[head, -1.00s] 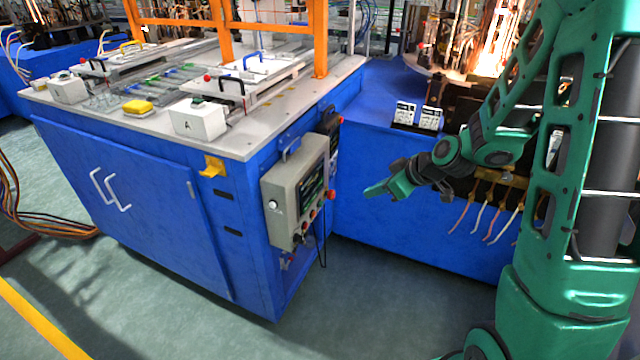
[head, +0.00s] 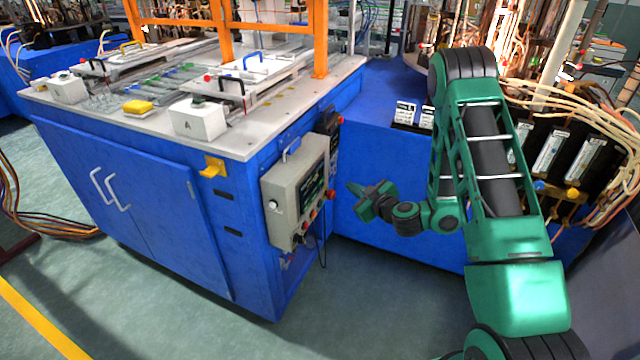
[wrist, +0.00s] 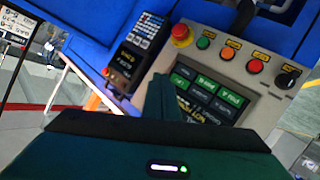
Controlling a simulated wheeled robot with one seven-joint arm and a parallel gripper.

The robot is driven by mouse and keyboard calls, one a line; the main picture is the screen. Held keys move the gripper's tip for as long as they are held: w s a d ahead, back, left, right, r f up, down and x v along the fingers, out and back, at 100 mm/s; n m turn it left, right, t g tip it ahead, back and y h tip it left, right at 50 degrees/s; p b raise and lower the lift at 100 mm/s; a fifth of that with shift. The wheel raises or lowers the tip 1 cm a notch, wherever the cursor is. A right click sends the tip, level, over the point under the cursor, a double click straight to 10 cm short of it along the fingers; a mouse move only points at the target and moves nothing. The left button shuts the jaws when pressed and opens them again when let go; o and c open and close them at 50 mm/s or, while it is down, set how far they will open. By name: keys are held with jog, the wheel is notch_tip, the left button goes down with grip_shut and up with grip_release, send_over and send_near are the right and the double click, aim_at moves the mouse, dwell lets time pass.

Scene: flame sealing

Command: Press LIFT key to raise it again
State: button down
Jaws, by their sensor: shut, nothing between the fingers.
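A grey control box (head: 283,192) with a dark screen is fixed to the end of the blue cabinet. In the wrist view its screen (wrist: 243,107) shows several green keys, tilted; I cannot read which is LIFT. My gripper (head: 352,188) is shut and empty, just right of the box and apart from it in the head view. In the wrist view the shut fingertips (wrist: 162,88) lie over the left edge of the box, and my gripper's body hides the lower part of the view.
A red emergency button (wrist: 181,35), coloured buttons and a black knob (wrist: 288,78) line the box's edge. A black keypad unit (wrist: 140,47) hangs beside it. The white-topped bench (head: 245,140) and blue housing (head: 375,85) stand close by. Floor in front is clear.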

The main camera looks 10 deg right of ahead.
jog(key=shift+w+d+f+m+t+h, duration=0.15)
jog(key=shift+d+f+m+t+h, duration=0.15)
jog(key=shift+d+f+h, duration=0.5)
jog(key=shift+f, duration=0.25)
send_near(324, 180)
jog(key=shift+d+x, duration=0.15)
jog(key=shift+x, duration=0.85)
jog(key=shift+d+x, duration=0.15)
jog(key=shift+x, duration=0.9)
jog(key=shift+w, duration=0.15)
dwell(0.7)
jog(key=shift+a, duration=0.25)
